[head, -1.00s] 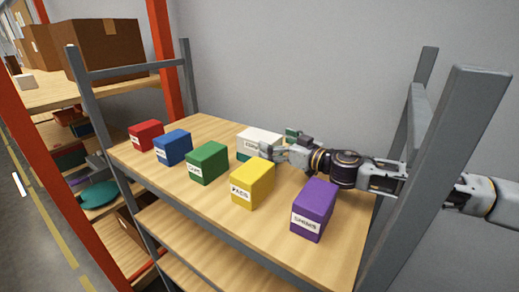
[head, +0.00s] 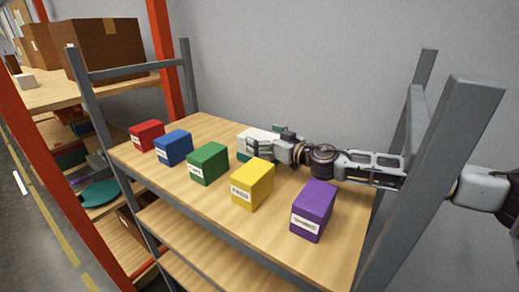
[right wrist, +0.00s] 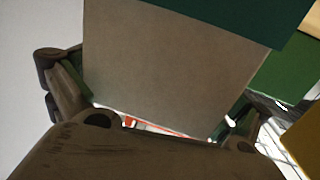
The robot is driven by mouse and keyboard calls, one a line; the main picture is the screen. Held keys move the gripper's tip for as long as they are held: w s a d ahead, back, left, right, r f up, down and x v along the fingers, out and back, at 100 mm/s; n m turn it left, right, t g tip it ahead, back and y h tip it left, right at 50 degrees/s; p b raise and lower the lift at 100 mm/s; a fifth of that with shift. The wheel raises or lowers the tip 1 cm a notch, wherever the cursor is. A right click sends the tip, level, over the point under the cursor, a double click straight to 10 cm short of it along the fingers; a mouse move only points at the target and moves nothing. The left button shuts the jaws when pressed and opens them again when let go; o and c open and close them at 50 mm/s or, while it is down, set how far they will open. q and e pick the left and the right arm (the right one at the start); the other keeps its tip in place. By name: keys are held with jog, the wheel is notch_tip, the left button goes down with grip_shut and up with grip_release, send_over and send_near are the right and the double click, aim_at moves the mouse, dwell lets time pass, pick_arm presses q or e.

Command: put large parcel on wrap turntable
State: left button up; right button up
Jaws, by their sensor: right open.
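My right gripper (head: 262,148) is over the back middle of the shelf, its arm coming in from the right. It is open around a white and dark green box (head: 250,138), which it partly hides. In the right wrist view the box's pale face (right wrist: 175,65) fills the space between the two spread fingers. A large brown cardboard parcel (head: 103,48) with tape stands on the shelf at upper left. A flat round teal disc (head: 98,194) lies lower at the left; I cannot tell whether it is the wrap turntable. My left gripper is not in view.
Red (head: 147,135), blue (head: 173,147), green (head: 208,163), yellow (head: 251,184) and purple (head: 313,210) boxes stand along the wooden shelf (head: 215,207). Grey uprights (head: 440,170) frame it at the right, close to my arm. A grey wall stands behind.

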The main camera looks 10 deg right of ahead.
jog(key=shift+c, duration=0.4)
jog(key=shift+r, duration=0.1)
jog(key=c, duration=1.3)
jog(key=shift+r, duration=0.2)
jog(key=shift+c, duration=0.2)
jog(key=shift+r, duration=3.15)
jog(key=shift+s+d+r, duration=0.1)
jog(key=shift+s+r, duration=0.05)
jog(key=shift+f+v, duration=0.15)
jog(key=shift+v, duration=2.8)
jog(key=shift+f+v, duration=0.2)
jog(key=shift+v, duration=2.75)
jog(key=shift+f+v, duration=0.15)
jog(key=shift+v, duration=2.8)
